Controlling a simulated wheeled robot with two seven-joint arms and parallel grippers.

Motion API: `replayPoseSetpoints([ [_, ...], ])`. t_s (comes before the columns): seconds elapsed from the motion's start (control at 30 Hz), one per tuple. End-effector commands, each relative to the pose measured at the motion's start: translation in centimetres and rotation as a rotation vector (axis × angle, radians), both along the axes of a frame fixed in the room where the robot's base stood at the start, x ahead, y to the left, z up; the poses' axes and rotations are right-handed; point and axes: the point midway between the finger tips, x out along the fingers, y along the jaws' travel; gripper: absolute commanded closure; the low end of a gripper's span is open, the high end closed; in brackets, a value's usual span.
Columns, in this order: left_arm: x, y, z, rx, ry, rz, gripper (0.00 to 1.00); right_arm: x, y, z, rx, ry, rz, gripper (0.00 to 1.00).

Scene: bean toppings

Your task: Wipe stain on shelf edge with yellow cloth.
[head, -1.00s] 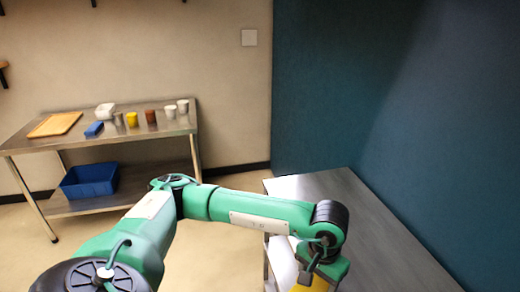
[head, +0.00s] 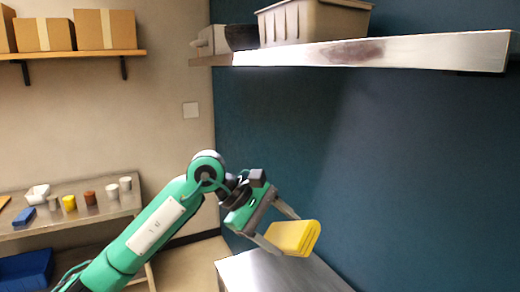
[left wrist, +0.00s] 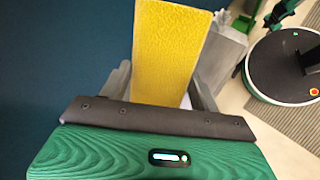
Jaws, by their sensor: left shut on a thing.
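The yellow cloth (head: 291,238) is a folded block, held in the air above the metal table. My left gripper (head: 283,229) is shut on it, with a finger on either side. In the left wrist view the cloth (left wrist: 172,50) stands out between the fingers (left wrist: 160,85). The shelf edge (head: 400,51) is a pale metal front at the top of the head view, above and right of the cloth and apart from it. A faint reddish-brown stain (head: 352,52) shows along its middle. My right gripper is not in view.
A grey bin (head: 315,22) stands on the shelf, with another grey container (head: 212,40) at its left. A metal table (head: 270,272) lies below the cloth. A side table (head: 100,188) with cups is at left. Open space lies between cloth and shelf.

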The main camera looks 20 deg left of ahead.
Motion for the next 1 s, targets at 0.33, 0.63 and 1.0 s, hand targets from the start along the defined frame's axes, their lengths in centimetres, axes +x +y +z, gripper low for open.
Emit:
replayPoseSetpoints([
  [0.33,0.4,0.2,17.8,-0.383,-0.195,0.377,0.55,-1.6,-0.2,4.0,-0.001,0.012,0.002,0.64],
  [0.63,-0.8,2.4,30.1,-0.582,-0.339,0.494,0.55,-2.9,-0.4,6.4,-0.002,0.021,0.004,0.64],
  [1.0,-1.2,3.4,34.2,-0.644,-0.375,0.498,0.55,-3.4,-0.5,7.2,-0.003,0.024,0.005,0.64],
])
